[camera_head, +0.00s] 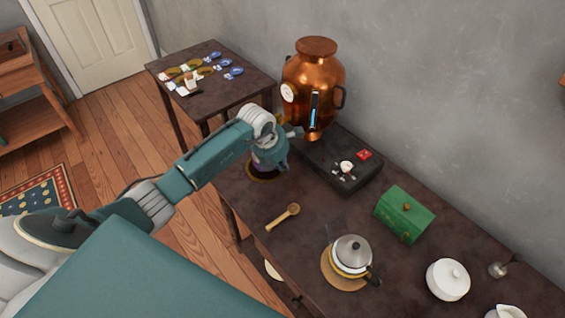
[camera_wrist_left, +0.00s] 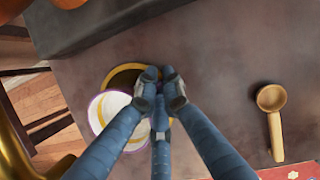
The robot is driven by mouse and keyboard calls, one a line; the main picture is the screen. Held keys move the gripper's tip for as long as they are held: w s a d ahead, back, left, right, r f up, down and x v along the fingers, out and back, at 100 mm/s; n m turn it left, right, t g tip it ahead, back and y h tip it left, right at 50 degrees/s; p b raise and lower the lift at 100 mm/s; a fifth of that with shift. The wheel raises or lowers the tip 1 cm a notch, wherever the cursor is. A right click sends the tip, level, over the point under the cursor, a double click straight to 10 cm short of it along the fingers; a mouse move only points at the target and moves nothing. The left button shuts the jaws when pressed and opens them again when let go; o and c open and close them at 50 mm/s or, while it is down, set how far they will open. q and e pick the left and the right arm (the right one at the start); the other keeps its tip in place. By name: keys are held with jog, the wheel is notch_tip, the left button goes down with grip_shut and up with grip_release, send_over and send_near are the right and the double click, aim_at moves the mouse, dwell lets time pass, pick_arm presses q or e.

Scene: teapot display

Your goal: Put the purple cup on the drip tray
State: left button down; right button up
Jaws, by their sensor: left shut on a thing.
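The purple cup (camera_wrist_left: 110,112) shows in the left wrist view with a pale inside and a purple rim. It overlaps a round dark dish with a gold rim (camera_wrist_left: 122,74), which seems to be the drip tray. In the head view the dish (camera_head: 263,179) lies on the dark table below my left gripper (camera_head: 268,164), and a bit of purple cup shows there. My left gripper (camera_wrist_left: 158,88) is shut on the cup at its right side; the fingers hide the grip. I cannot tell whether the cup touches the dish. My right gripper is out of view.
A copper samovar (camera_head: 322,75) and a black slab (camera_head: 338,178) stand behind the gripper. A wooden scoop (camera_head: 284,217) lies in front. A green box (camera_head: 404,213), a teapot (camera_head: 350,257) and a white pot (camera_head: 448,279) stand to the right.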

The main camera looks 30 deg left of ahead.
pick_arm(q)
jog(key=c, duration=1.9)
grip_release()
jog(key=b+v, duration=0.1)
jog(key=v, duration=1.1)
jog(key=shift+w, duration=0.1)
